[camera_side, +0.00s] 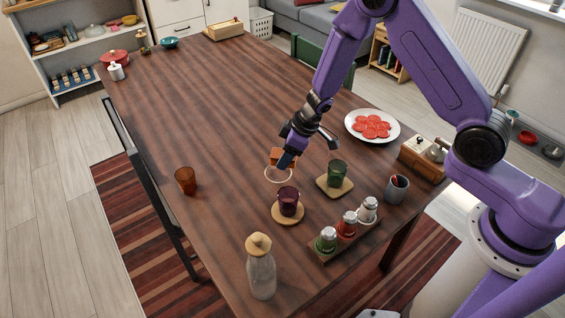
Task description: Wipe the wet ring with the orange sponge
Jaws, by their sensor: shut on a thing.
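The orange sponge (275,155) is between the fingers of my gripper (284,160), which is shut on it. The sponge is at the far edge of the wet ring (267,176), and I cannot tell whether it touches the table or hovers just above it. The wet ring is a pale thin loop on the dark wooden table (210,110). Its near and left parts show, while part of its far right side is hidden behind my gripper.
A purple glass (289,200) on a coaster and a green glass (337,173) on a coaster stand close by. An amber glass (186,181) is to the left. A spice rack (345,240), a bottle (261,270) and a plate of tomato slices (372,125) stand around.

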